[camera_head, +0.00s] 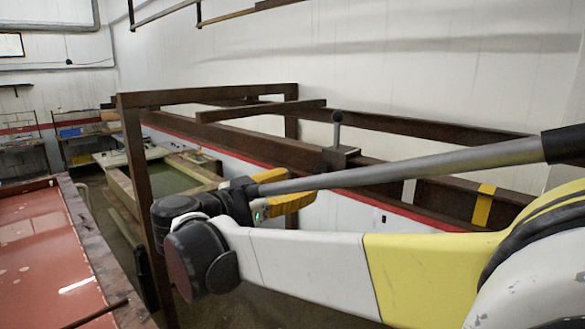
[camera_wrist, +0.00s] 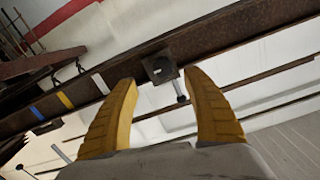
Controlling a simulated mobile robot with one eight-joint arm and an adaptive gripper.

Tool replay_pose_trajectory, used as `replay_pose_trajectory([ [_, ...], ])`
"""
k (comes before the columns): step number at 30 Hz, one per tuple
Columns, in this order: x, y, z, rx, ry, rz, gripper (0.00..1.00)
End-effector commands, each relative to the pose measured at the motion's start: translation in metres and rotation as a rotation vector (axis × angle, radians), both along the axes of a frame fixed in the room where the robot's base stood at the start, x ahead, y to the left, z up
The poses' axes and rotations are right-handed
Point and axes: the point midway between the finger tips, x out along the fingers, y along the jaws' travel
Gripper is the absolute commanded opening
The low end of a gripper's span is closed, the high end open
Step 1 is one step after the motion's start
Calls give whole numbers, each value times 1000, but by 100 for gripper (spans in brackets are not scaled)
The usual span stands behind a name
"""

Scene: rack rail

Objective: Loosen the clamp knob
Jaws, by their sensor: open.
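The clamp (camera_head: 339,158) is a dark block seated on a brown rack rail (camera_head: 270,150). In the wrist view the clamp (camera_wrist: 160,68) shows between and beyond my fingertips, and the knob (camera_wrist: 181,98) points down toward the right finger. My gripper (camera_wrist: 158,80) has two yellow fingers spread apart with nothing held. In the head view my gripper (camera_head: 290,203) is in front of the rail, lower and left of the clamp, apart from it. My arm hides part of it.
A yellow band (camera_head: 484,205) and a white band (camera_head: 408,192) mark the rail to the right. A brown frame post (camera_head: 138,190) stands left of my gripper. A red-topped table (camera_head: 45,250) is at the left. A white wall (camera_head: 430,60) lies behind.

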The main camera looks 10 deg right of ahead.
Motion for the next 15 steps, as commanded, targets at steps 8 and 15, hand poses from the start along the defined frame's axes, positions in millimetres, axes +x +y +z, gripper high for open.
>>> replay_pose_trajectory([
  [8,14,-16,10,-8,-64,2,58],
  [15,42,-56,10,-8,-62,1,58],
])
